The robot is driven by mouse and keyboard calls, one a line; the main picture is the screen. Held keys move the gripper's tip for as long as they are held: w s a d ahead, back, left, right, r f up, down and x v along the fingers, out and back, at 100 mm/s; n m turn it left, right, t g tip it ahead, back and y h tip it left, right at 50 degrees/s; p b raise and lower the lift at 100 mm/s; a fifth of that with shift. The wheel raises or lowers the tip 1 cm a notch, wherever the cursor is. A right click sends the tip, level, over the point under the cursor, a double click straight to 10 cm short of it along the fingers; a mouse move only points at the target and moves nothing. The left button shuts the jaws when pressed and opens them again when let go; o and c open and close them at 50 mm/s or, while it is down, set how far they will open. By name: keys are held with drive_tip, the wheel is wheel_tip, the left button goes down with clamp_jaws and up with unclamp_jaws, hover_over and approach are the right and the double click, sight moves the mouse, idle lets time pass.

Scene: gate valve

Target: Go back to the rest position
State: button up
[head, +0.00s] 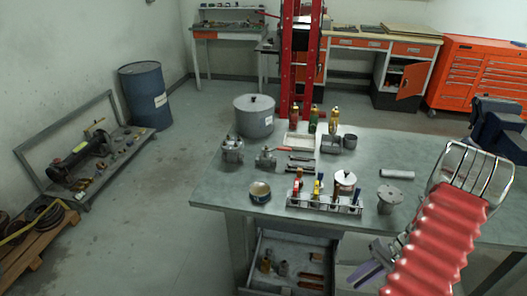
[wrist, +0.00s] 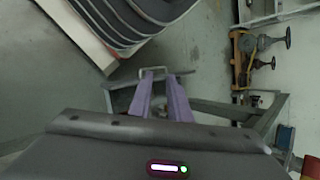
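My gripper (head: 368,272) is low at the front right of the workbench in the head view, partly behind my red-sleeved arm. One purple finger shows clearly there. In the wrist view both purple fingers of my gripper (wrist: 162,74) point away from the camera with a gap between them. I see nothing clearly held in the gap. A thin grey bar lies beyond the fingertips in that view; its distance is hard to tell.
An open drawer (head: 290,252) is below. A blue barrel (head: 145,95) stands left. The floor between is free.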

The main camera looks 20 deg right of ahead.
drive_tip(key=w+a+r+n+h, duration=0.2)
drive_tip(key=w+a+r, duration=0.15)
drive_tip(key=r, duration=0.35)
drive_tip(key=w+a+r+n+g+h, duration=0.1)
drive_tip(key=w+a+r+h, duration=0.15)
drive_tip(key=a+r, duration=0.4)
drive_tip(key=w+a+r+n+h, duration=0.1)
drive_tip(key=w+a+r+n, duration=0.15)
drive_tip(key=r, duration=0.55)
drive_tip(key=s+a+r+n+t+h, duration=0.1)
drive_tip(key=s+a+r+t, duration=0.1)
drive_tip(key=a+r, duration=0.5)
drive_tip(key=s+a+r+n+t+h, duration=0.1)
drive_tip(key=s+a+r+n+t, duration=0.1)
drive_tip(key=a+r, duration=0.6)
drive_tip(key=s+a+t, duration=0.1)
drive_tip(key=s+a, duration=0.1)
drive_tip(key=a, duration=0.2)
drive_tip(key=shift+a+h, duration=0.15)
drive_tip(key=shift+h, duration=0.2)
drive_tip(key=shift+n, duration=0.25)
